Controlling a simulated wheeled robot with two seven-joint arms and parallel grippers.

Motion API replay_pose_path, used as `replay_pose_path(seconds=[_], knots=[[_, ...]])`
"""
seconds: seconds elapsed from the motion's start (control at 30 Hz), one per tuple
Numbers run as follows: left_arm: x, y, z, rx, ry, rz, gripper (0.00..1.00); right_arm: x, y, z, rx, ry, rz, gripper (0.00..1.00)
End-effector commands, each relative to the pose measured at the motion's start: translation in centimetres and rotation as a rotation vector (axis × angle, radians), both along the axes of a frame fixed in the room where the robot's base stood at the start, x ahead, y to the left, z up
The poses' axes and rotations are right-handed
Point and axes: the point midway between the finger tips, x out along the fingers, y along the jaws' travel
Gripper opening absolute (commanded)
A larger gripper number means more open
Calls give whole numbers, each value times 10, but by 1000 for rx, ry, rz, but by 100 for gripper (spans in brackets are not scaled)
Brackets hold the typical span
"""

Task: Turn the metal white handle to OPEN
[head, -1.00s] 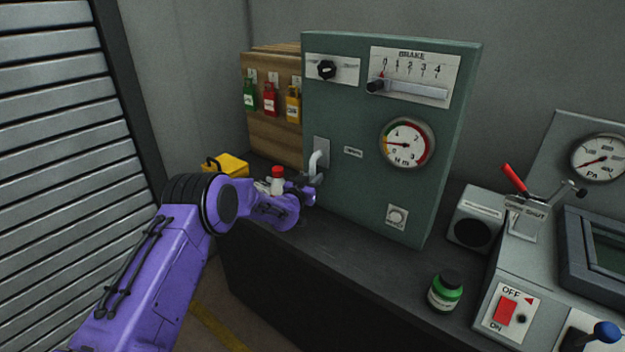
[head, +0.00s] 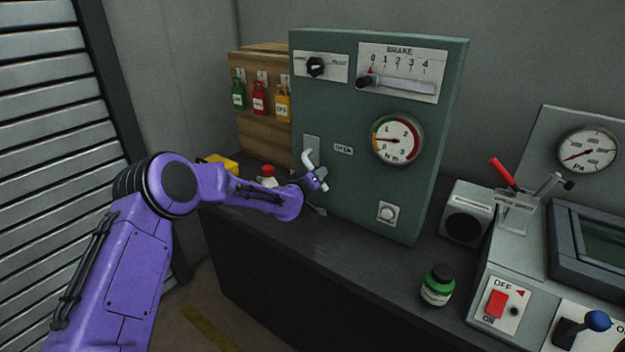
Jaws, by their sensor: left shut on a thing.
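The white metal handle (head: 308,158) is a bent lever on a small grey plate at the lower left of the green panel (head: 365,200). It slants down and to the right from its mount. The OPEN label (head: 344,149) is on the panel to the right of the mount, a little above the handle's lower end. My left gripper (head: 319,181) is shut on the handle's lower end, close to the panel face. The gripper hides part of that end. My right gripper is not in view.
The panel carries a black knob (head: 316,66), a BRAKE slider (head: 400,84), a gauge (head: 397,140) and a button (head: 387,213). A red-capped bottle (head: 268,174) stands behind my left arm. A green bottle (head: 437,287) stands at the front; the dark tabletop between is clear.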

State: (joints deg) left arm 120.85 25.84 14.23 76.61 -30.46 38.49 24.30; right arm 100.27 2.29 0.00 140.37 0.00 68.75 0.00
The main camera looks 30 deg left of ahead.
Motion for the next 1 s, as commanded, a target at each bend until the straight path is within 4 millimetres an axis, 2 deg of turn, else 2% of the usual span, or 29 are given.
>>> replay_pose_path(seconds=[0.6, 1.0], knots=[[-3, -18, 35, -553, 83, 2, 0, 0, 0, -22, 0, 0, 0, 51], [-3, -20, 50, -752, 115, 2, 0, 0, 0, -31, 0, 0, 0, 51]])
